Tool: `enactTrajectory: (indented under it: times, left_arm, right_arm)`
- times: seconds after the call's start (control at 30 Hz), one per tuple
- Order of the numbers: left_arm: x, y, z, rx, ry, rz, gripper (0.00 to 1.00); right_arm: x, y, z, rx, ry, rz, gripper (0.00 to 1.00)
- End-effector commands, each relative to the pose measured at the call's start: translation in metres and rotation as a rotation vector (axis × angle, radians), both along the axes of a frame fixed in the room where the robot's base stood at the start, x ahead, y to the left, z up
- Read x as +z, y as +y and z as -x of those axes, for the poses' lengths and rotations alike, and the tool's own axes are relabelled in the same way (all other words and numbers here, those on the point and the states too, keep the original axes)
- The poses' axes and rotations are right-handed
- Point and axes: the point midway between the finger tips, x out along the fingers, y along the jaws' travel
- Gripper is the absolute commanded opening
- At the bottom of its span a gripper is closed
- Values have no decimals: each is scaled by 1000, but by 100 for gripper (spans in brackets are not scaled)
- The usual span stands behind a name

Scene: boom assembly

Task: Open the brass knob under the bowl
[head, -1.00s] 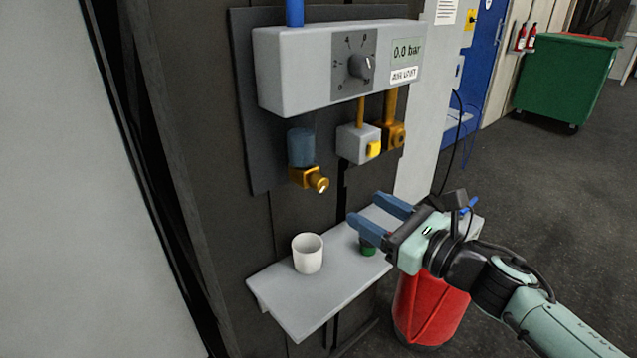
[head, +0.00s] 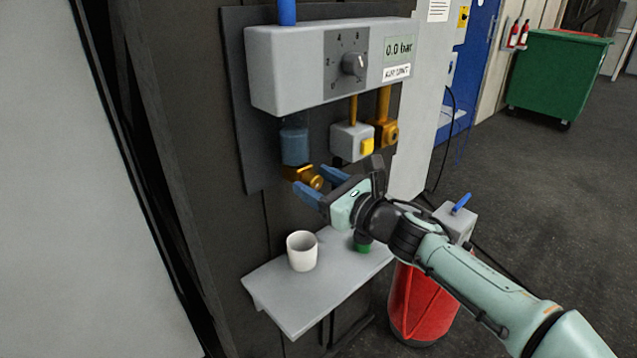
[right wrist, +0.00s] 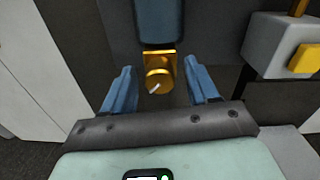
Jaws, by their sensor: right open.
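The brass knob (head: 316,182) sits on a brass fitting under the blue bowl (head: 294,146) of the wall unit. In the right wrist view the brass knob (right wrist: 159,80) lies between and beyond the two blue fingers, with the bowl (right wrist: 160,20) above it. My right gripper (head: 321,184) is open, with its fingers pointing at the knob; it also shows in the right wrist view (right wrist: 160,88). I cannot tell whether either finger touches the knob. My left gripper is not in view.
A grey air unit (head: 330,70) with a dial (head: 354,64) and a display reading 0.0 bar hangs above. A yellow button (head: 367,146) is to the right. A white cup (head: 302,251) and a green item (head: 362,242) stand on the shelf (head: 300,300) below.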

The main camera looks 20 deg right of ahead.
Motion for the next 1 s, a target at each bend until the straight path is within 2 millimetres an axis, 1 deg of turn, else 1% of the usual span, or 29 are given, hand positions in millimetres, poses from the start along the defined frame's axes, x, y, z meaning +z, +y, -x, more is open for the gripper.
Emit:
enactTrajectory:
  times: [0.03, 0.07, 0.1, 0.17, 0.2, 0.47, 0.63, 0.77, 1.0]
  left_arm:
    - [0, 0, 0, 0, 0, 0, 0]
    - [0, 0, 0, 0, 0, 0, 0]
    - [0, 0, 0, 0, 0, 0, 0]
    - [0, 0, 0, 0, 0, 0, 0]
    - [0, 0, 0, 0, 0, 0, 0]
    - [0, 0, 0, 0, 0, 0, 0]
    - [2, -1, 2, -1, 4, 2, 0]
    - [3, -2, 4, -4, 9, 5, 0]
    - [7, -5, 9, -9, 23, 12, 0]
  right_arm:
    - [0, 0, 0, 0, 0, 0, 52]
    - [0, 0, 0, 0, 0, 0, 43]
    - [0, 0, 0, 0, 0, 0, 30]
    - [0, 0, 0, 0, 0, 0, 10]
    - [0, 0, 0, 0, 0, 0, 3]
    - [0, 0, 0, 0, 6, -15, 3]
    - [0, 0, 0, 0, 29, -71, 3]
    - [0, 0, 0, 0, 62, -149, 3]
    - [0, 0, 1, 2, 143, -347, 3]
